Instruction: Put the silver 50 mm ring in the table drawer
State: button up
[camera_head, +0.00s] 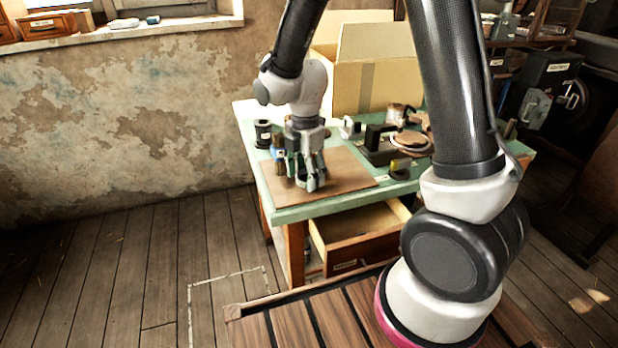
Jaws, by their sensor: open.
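My gripper (305,182) points down over the brown board (345,180) at the left front of the green table (315,208). Its fingers are apart and low, close to the board. I cannot make out the silver 50 mm ring; the fingers hide part of the board under them. The table drawer (347,250) is pulled out below the front edge of the table, to the right of and below my gripper. The part of its inside that shows looks bare; its right end is hidden behind my arm.
A black press-like device (378,145) and a round brown disc (411,143) stand to the right. An open cardboard box (375,80) stands at the back.

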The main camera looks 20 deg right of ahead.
jog(key=c, duration=0.6)
jog(key=shift+r, duration=0.15)
